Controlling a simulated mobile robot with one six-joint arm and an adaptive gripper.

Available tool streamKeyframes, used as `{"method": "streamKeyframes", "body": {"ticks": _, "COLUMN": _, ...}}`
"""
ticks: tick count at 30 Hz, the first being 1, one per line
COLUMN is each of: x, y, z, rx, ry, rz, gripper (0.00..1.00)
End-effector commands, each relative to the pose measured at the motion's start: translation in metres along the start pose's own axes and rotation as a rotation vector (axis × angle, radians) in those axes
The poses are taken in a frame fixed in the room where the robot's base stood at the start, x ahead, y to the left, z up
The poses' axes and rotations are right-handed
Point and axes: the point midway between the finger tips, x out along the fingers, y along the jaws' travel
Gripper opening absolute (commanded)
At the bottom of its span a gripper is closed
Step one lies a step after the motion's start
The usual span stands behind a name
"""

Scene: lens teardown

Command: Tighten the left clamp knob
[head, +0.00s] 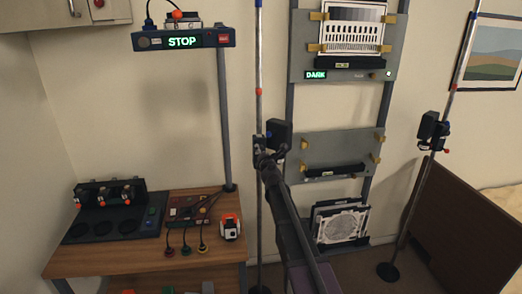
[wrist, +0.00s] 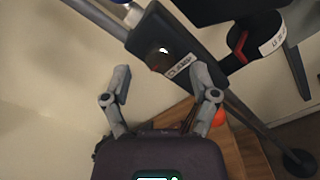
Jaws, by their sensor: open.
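The left stand's clamp is a dark block labelled "CLAMP" (wrist: 179,66) on a slanting metal pole in the wrist view. A round, dark, shiny knob (wrist: 160,57) sits on its face. My gripper (wrist: 160,70) is open, one finger on each side of the knob in the picture, with nothing between the fingers. I cannot tell whether either finger touches it. In the head view my gripper (head: 268,152) is at the left pole (head: 259,60), just beside a black box-shaped head (head: 279,132). The knob cannot be made out there.
A second stand with a similar clamp (head: 433,130) is at the right. A rack (head: 365,75) with panels stands behind the left pole. A wooden bench (head: 150,258) with devices and a STOP sign (head: 182,41) is at the left. A red-and-black part (wrist: 238,42) sits near the clamp.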

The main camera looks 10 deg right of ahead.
Motion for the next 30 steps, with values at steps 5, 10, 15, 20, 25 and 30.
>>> {"method": "streamKeyframes", "body": {"ticks": 5, "x": 0.018, "y": 0.000, "z": 0.000, "rx": 0.000, "ry": 0.000, "rz": 0.000, "gripper": 0.76}}
{"method": "streamKeyframes", "body": {"ticks": 10, "x": 0.023, "y": 0.000, "z": 0.000, "rx": 0.000, "ry": 0.000, "rz": 0.000, "gripper": 0.76}}
{"method": "streamKeyframes", "body": {"ticks": 15, "x": 0.023, "y": 0.000, "z": 0.000, "rx": 0.000, "ry": 0.000, "rz": 0.000, "gripper": 0.76}}
{"method": "streamKeyframes", "body": {"ticks": 20, "x": 0.023, "y": 0.000, "z": 0.000, "rx": 0.000, "ry": 0.000, "rz": 0.000, "gripper": 0.64}}
{"method": "streamKeyframes", "body": {"ticks": 25, "x": 0.023, "y": 0.000, "z": 0.000, "rx": 0.000, "ry": 0.000, "rz": 0.000, "gripper": 0.14}}
{"method": "streamKeyframes", "body": {"ticks": 30, "x": 0.023, "y": 0.002, "z": -0.002, "rx": 0.000, "ry": 0.000, "rz": 0.000, "gripper": 0.00}}
